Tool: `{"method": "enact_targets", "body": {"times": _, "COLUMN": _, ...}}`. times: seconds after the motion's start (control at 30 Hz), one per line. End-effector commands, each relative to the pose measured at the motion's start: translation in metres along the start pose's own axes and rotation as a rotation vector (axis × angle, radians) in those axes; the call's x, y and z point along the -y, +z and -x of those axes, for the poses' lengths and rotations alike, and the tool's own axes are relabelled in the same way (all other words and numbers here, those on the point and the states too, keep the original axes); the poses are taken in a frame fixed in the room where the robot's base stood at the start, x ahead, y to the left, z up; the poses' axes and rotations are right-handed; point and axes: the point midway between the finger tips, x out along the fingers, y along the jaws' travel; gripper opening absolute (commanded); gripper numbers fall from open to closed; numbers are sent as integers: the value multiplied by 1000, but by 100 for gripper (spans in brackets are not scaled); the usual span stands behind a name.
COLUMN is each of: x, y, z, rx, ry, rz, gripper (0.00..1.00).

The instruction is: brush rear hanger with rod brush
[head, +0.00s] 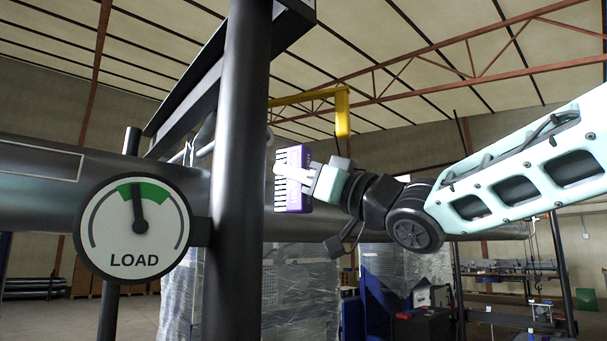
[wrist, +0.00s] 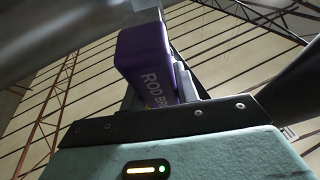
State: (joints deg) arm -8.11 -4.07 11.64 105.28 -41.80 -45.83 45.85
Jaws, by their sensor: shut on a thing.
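The purple rod brush (head: 294,199) is in my gripper (head: 312,178), just right of a thick dark post in the head view. A thin dark upright rod (head: 132,142) shows behind the big pipe at left. No label marks the rear hanger, so I cannot tell whether this rod belongs to it. I cannot tell whether the brush touches anything.
The thick dark post (head: 236,170) stands close left of the brush. A round LOAD dial (head: 134,228) is in front of the big grey pipe (head: 60,215). A dark beam (head: 195,85) slopes overhead. Wrapped stacks (head: 300,300) stand behind. A yellow arm (head: 342,112) hangs above.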

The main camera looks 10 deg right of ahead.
Motion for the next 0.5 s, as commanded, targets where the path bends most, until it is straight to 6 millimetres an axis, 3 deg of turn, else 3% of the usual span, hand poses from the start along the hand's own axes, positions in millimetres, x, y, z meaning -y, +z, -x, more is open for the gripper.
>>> {"method": "enact_targets", "body": {"times": 0.5, "x": 0, "y": 18, "z": -43, "rx": -1, "ry": 0, "rz": -2, "gripper": 12}}
